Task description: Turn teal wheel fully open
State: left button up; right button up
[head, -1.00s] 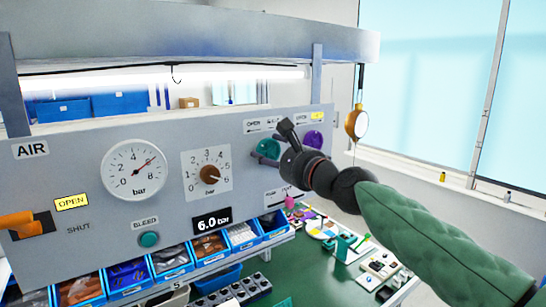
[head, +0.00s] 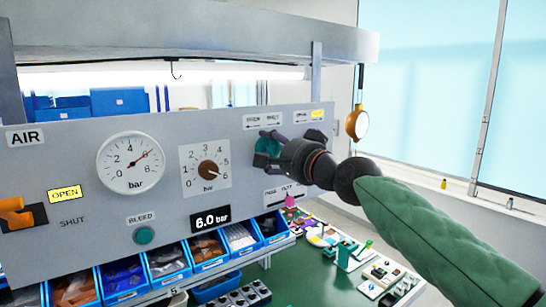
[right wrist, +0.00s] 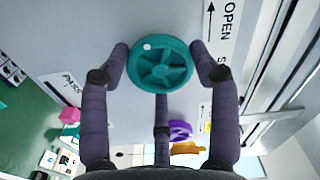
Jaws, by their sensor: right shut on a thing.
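The teal wheel (head: 266,148) is on the right part of the grey panel, partly hidden by my right gripper (head: 273,147) in the head view. In the right wrist view the spoked teal wheel (right wrist: 161,64) faces me, with a white dot at its upper left rim. The dark fingers of my right gripper (right wrist: 160,72) are around it, one on each side and one below, shut on its rim. An "OPEN" label with an arrow (right wrist: 226,25) is beside the wheel. My left gripper is not in view.
A gauge (head: 131,163), a dial (head: 206,171) and a "6.0 bar" display (head: 216,219) are to the left. Blue bins (head: 206,250) are below the panel. An orange-rimmed hanging gauge (head: 357,123) is to the right.

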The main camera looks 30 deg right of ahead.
jog(key=n+b, duration=0.2)
jog(key=n, duration=0.2)
jog(key=shift+f+n+b, duration=0.15)
jog(key=shift+n+b, duration=0.15)
jog(key=shift+b, duration=0.05)
jog(key=n+b, duration=0.2)
jog(key=n, duration=0.1)
jog(key=shift+n, duration=0.4)
jog(key=n+b, duration=0.2)
jog(key=n, duration=0.1)
jog(key=shift+n+b, duration=0.75)
jog(key=shift+n, duration=1.35)
jog(key=shift+r, duration=0.2)
jog(key=o, duration=1.1)
jog(key=shift+o, duration=0.2)
jog(key=shift+s, duration=0.1)
jog(key=s+d, duration=0.1)
jog(key=s, duration=1)
jog(key=shift+s, duration=0.35)
